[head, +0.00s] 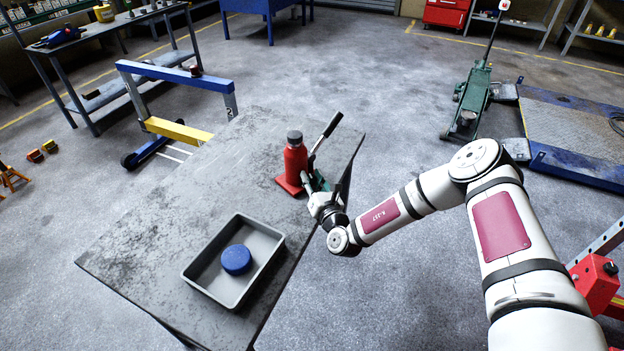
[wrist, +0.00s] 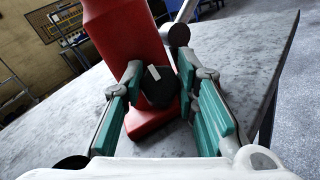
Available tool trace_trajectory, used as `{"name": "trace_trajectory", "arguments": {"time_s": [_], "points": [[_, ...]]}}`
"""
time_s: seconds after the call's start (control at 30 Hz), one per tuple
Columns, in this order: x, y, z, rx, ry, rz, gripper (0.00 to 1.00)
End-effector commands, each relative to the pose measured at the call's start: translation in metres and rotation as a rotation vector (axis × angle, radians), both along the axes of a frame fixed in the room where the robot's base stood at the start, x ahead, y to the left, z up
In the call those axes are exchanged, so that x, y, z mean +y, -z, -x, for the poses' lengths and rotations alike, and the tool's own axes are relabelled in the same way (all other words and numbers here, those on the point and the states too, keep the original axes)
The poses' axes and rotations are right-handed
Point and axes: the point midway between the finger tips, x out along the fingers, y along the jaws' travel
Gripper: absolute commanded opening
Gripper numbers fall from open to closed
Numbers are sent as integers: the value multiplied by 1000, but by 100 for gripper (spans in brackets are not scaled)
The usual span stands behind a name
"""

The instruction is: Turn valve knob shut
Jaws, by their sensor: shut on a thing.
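A red bottle jack (head: 295,160) with a grey cap stands upright on the far right part of the worn grey table (head: 200,170). Its dark lever handle (head: 328,128) slants up to the right. In the wrist view the jack's red body (wrist: 125,35) leans across the picture. A dark valve knob (wrist: 158,86) with a pale bar mark sits low on its front. My gripper (wrist: 157,84) reaches in from the right and is shut on the knob, one finger on each side. In the head view my gripper (head: 318,184) hides the knob.
A grey tray (head: 203,283) holding a blue round object (head: 236,259) stands near the table's front edge. A blue and yellow frame (head: 178,130) stands beyond the table. A green trolley jack (head: 470,100) and a blue platform (head: 570,130) are on the floor at right.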

Motion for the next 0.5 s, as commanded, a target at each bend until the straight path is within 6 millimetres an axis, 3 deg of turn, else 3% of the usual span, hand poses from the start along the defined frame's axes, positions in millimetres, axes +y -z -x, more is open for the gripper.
{"name": "trace_trajectory", "arguments": {"time_s": [0.07,0.1,0.17,0.5], "points": [[0,0,-1,0,0,-1,0],[0,-1,-1,0,0,-1,37],[0,-1,-1,0,0,-1,48],[-1,0,1,0,0,0,48]]}}
